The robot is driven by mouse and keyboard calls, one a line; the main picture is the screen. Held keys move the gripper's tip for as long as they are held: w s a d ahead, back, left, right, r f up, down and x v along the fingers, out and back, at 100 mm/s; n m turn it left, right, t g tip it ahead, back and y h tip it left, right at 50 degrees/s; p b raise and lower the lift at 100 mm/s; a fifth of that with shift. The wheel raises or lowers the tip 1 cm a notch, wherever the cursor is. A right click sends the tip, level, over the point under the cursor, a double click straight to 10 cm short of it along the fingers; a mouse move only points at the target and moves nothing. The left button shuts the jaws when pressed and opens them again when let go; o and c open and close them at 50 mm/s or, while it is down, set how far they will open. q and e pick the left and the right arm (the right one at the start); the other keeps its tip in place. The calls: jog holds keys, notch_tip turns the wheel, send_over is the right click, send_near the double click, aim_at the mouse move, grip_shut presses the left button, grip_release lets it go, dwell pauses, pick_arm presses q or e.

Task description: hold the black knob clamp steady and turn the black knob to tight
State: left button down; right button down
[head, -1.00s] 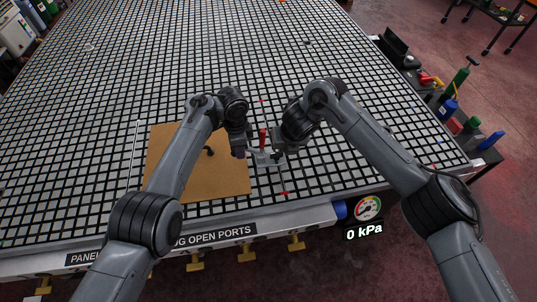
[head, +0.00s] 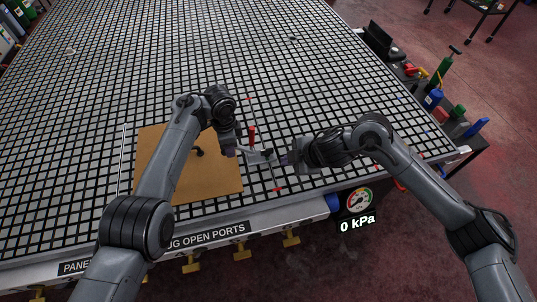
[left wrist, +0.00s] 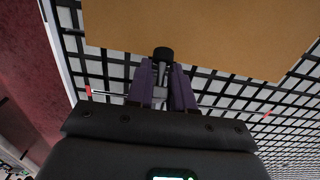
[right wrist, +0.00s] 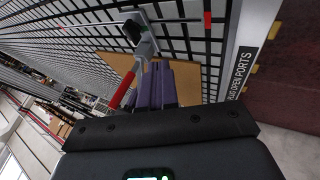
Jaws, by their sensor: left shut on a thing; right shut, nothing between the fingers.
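A grey clamp (head: 259,156) with an upright red handle (head: 252,133) stands beside the right edge of a brown board. My left gripper (head: 232,151) is shut on a grey part at the clamp's board side. In the left wrist view, a black knob-like end (left wrist: 163,53) shows just past its purple fingers (left wrist: 162,85). My right gripper (head: 285,159) is shut and empty, just right of the clamp. In the right wrist view, its fingers (right wrist: 158,80) point toward the grey clamp body (right wrist: 146,42), beside the red handle (right wrist: 124,90). I cannot tell whether they touch it.
Red-tipped thin rods lie near the clamp. A pressure gauge (head: 359,200) reads 0 kPa at the front edge.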

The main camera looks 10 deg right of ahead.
aim_at(262, 154)
jog(key=shift+m, duration=0.3)
jog(key=x, duration=0.9)
jog(key=shift+s, duration=0.15)
jog(key=w, duration=0.2)
jog(key=shift+w+a+f, duration=0.3)
jog(key=shift+w+a, duration=0.2)
jog(key=shift+w, duration=0.65)
jog(key=shift+a+m+t+h, duration=0.2)
jog(key=shift+m+t+h, duration=0.1)
jog(key=shift+m, duration=0.4)
jog(key=shift+a+m+t+h, duration=0.2)
jog(key=shift+m+t+h, duration=0.1)
jog(key=shift+m, duration=0.4)
jog(key=shift+a+m+h, duration=0.25)
jog(key=shift+m+h, duration=0.15)
jog(key=shift+m, duration=0.3)
jog(key=shift+w+a+m+t+h, duration=0.1)
jog(key=shift+m+t+h, duration=0.2)
jog(key=shift+m, duration=0.2)
jog(key=shift+w+a+m+t+h, duration=0.15)
jog(key=shift+m+h, duration=0.3)
jog(key=shift+m, duration=0.25)
jog(key=shift+w+a+m+t+h, duration=0.15)
jog(key=shift+m+h, duration=0.3)
jog(key=shift+m, duration=0.25)
dwell(0.7)
